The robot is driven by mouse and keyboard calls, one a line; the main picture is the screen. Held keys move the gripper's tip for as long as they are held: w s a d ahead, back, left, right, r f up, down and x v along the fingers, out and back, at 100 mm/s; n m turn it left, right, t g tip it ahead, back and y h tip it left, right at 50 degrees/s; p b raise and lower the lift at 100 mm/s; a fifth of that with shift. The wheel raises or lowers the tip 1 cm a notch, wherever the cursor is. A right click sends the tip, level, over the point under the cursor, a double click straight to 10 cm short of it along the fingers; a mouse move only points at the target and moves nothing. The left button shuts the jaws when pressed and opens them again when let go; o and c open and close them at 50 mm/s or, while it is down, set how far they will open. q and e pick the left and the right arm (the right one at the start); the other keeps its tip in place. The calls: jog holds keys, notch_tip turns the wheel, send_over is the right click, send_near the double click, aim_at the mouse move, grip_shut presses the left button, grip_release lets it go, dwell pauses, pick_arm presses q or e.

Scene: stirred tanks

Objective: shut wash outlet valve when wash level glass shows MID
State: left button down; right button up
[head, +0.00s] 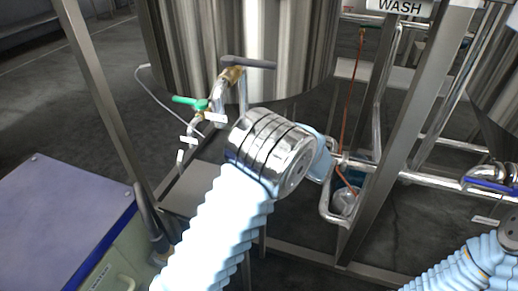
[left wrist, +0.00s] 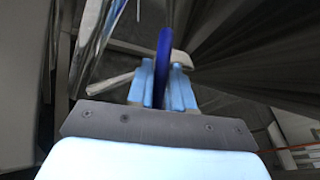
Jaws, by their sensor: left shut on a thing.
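My left gripper (left wrist: 162,82) is shut on a blue lever handle (left wrist: 164,44), which stands between its two light blue fingers in the left wrist view. I cannot tell from the lever alone how far the valve is open. A WASH sign (head: 399,6) hangs at the top right. No level glass with a readable MID mark shows clearly. My right arm shows at the lower right of the head view, but its gripper is outside the picture.
A steel tank (head: 240,50) stands behind my left wrist. A green-handled valve (head: 190,102) and a dark-grey-handled valve (head: 248,62) sit at its front. Another blue-handled valve (head: 490,187) is at the right. Steel frame posts (head: 410,100) and a blue-topped cabinet (head: 60,215) flank the space.

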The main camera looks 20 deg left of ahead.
pick_arm(q)
jog(key=d+y, duration=0.1)
jog(key=r+m+t+y+p, duration=0.1)
jog(key=shift+d+r+y, duration=0.25)
jog(key=shift+d+y, duration=0.05)
jog(key=shift+d, duration=0.1)
jog(key=shift+w+d+r+m+t+y+p, duration=0.1)
jog(key=shift+d+r+m+t+y+p, duration=0.15)
jog(key=shift+d+m+y, duration=0.25)
jog(key=shift+d+r+m+t+y+p, duration=0.2)
jog(key=shift+d+m+t+y, duration=0.15)
jog(key=shift+y, duration=0.25)
jog(key=shift+d+r+m+t+y, duration=0.2)
jog(key=shift+d+m+t+y, duration=0.4)
jog(key=shift+d+m+y, duration=0.25)
jog(key=shift+w+d+m+t+y+p, duration=0.1)
jog(key=shift+d+m+t+y+p, duration=0.3)
jog(key=shift+d+m+t, duration=0.8)
jog(key=shift+a, duration=0.1)
jog(key=c, duration=1.1)
grip_release()
jog(key=b+v, duration=0.1)
jog(key=v, duration=1.2)
jog(key=shift+f, duration=0.4)
